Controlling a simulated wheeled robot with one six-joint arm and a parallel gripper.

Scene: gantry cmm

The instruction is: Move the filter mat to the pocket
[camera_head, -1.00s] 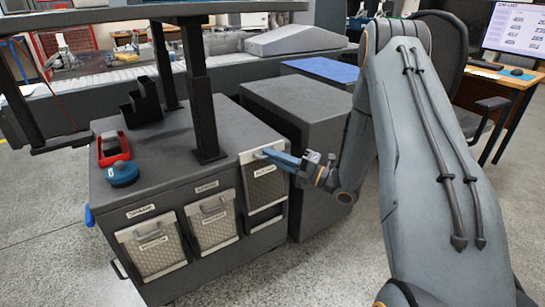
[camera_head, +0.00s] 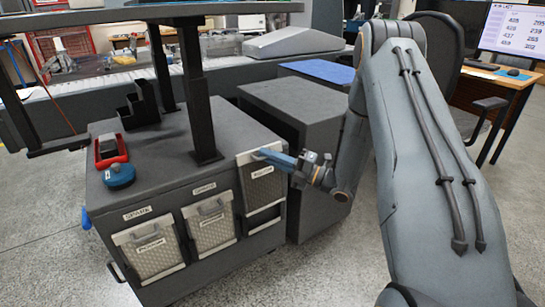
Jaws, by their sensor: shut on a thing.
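The filter mat (camera_head: 262,188) is a grey mesh panel with a pale frame and a small label. It stands upright at the right end of the dark cabinet's front face, its top edge slightly above the cabinet top. My gripper (camera_head: 264,154) is shut on its top edge, reaching in from the right. Directly below the mat, a dark pocket opening (camera_head: 264,218) with a pale lower edge shows. I cannot tell how far the mat's lower edge is inside the pocket. The fingertips are small and partly merge with the mat's top.
Two similar framed mats, the left one (camera_head: 151,251) and the middle one (camera_head: 211,224), sit in labelled holders on the cabinet (camera_head: 160,185). A black post (camera_head: 201,100) rises from its top near my gripper. A red-and-black holder (camera_head: 110,150) and a blue round object (camera_head: 119,175) lie there.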

